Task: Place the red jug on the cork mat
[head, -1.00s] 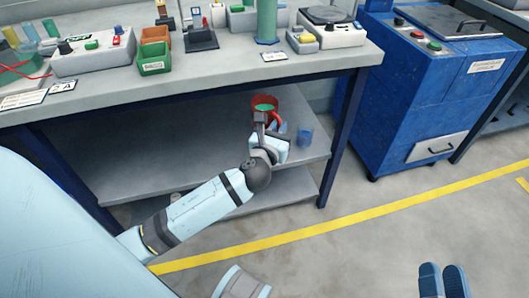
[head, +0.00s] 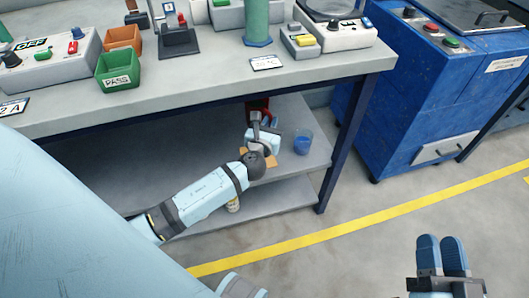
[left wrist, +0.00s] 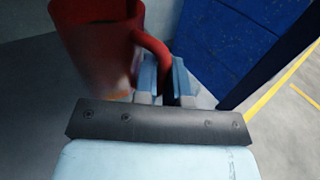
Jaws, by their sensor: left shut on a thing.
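The red jug (head: 258,105) is under the bench top, over the bench's middle shelf, its upper part hidden by the bench edge. My left gripper (head: 264,122) is shut on its handle. In the left wrist view the jug (left wrist: 95,45) is at the left, with its handle (left wrist: 152,42) between the blue fingers (left wrist: 163,78). A tan patch, apparently the cork mat (head: 270,160), lies on the shelf, mostly hidden behind my left gripper and wrist. I cannot tell whether the jug touches the shelf. My right gripper (head: 442,256) is empty at the lower right, fingers together.
A blue cup (head: 303,143) stands on the shelf right of my left gripper. A bench leg (head: 345,140) is at the shelf's right end. The bench top (head: 210,80) overhangs the shelf. A small can (head: 233,204) is on the lower shelf. The shelf's left part is clear.

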